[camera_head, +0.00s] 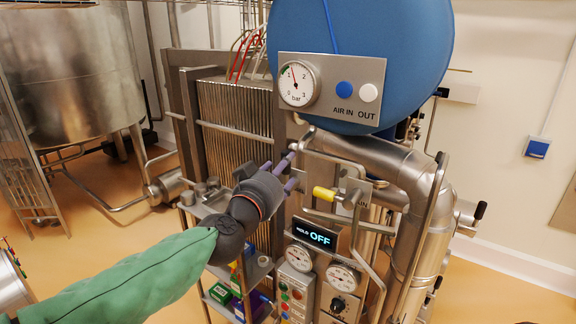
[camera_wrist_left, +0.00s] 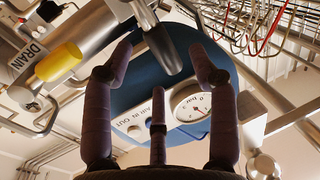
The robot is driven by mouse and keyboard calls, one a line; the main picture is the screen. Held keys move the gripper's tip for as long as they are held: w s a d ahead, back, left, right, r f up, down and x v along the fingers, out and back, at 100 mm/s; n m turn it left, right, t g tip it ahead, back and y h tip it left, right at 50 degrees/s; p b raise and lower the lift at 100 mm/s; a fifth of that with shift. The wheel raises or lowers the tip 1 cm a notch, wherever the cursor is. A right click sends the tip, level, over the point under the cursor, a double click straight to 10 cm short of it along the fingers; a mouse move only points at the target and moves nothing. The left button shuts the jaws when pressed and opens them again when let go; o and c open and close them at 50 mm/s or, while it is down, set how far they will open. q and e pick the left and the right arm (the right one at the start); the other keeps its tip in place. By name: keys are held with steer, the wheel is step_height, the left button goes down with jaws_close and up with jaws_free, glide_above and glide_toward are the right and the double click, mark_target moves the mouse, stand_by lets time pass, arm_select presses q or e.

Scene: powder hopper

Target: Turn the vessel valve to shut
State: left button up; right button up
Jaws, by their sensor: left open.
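My left gripper (camera_head: 284,167) is open and empty beside the frame below the blue vessel (camera_head: 362,55).
A gauge panel (camera_head: 340,112) marked AIR IN and OUT sits above the gripper. A display (camera_head: 314,235) reads HOLD OFF. Thick steel piping (camera_head: 390,165) stands close on the right, a plate stack (camera_head: 235,135) behind left. Open floor (camera_head: 500,285) shows at right.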

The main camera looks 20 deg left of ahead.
mark_target(288, 173)
arm_select(q)
steer(key=shift+w+d, duration=0.15)
steer(key=shift+w, duration=0.95)
steer(key=shift+w+d, duration=0.15)
steer(key=shift+w, duration=0.95)
steer(key=shift+r, duration=0.1)
jaws_close()
